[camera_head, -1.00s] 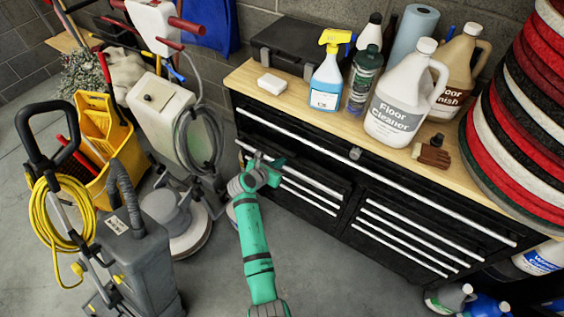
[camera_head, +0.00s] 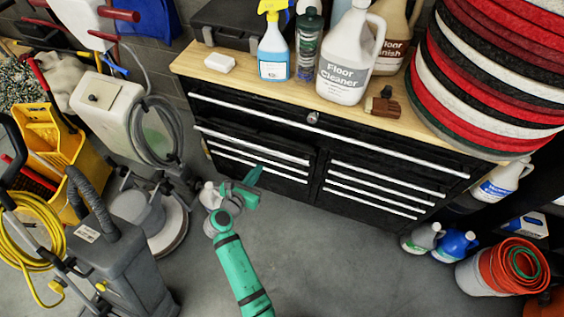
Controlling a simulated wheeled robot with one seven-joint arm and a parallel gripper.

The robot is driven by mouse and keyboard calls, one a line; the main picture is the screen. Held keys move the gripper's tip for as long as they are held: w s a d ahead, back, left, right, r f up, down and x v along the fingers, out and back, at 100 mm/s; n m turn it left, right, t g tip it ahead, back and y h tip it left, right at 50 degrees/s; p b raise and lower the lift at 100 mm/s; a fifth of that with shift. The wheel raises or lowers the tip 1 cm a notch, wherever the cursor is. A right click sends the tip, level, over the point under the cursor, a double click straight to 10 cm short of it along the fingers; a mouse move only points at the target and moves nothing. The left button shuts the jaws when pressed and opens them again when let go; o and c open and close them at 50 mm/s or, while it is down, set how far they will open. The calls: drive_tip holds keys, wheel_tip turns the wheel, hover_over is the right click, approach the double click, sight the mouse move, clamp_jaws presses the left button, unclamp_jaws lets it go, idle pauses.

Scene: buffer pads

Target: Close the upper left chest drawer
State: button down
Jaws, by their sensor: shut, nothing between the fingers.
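The black tool chest (camera_head: 325,140) has a wide top drawer (camera_head: 330,125) and two columns of smaller drawers below, all with silver handles. The upper left drawer (camera_head: 250,143) is under the wide drawer. Its front appears to stand out slightly from the fronts below; the exact gap is hard to tell. My green gripper (camera_head: 253,178) is in front of the lower left drawers (camera_head: 258,168), below the upper left drawer in the picture. Its fingers are shut and empty, and it seems apart from the chest, though depth is unclear.
A floor machine (camera_head: 150,215), a yellow mop bucket (camera_head: 50,150) and a grey vacuum (camera_head: 115,250) crowd the left. Bottles, including floor cleaner (camera_head: 345,65), stand on the wooden top, with stacked pads (camera_head: 490,75) at right. Grey floor (camera_head: 350,265) is clear before the chest.

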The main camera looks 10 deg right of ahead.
drive_tip(key=t, duration=0.1)
approach(289, 158)
drive_tip(key=shift+n+t, duration=0.3)
drive_tip(key=x, duration=0.6)
drive_tip(key=shift+w+d+f, duration=0.1)
drive_tip(key=shift+d+f, duration=0.1)
drive_tip(key=shift+f, duration=0.2)
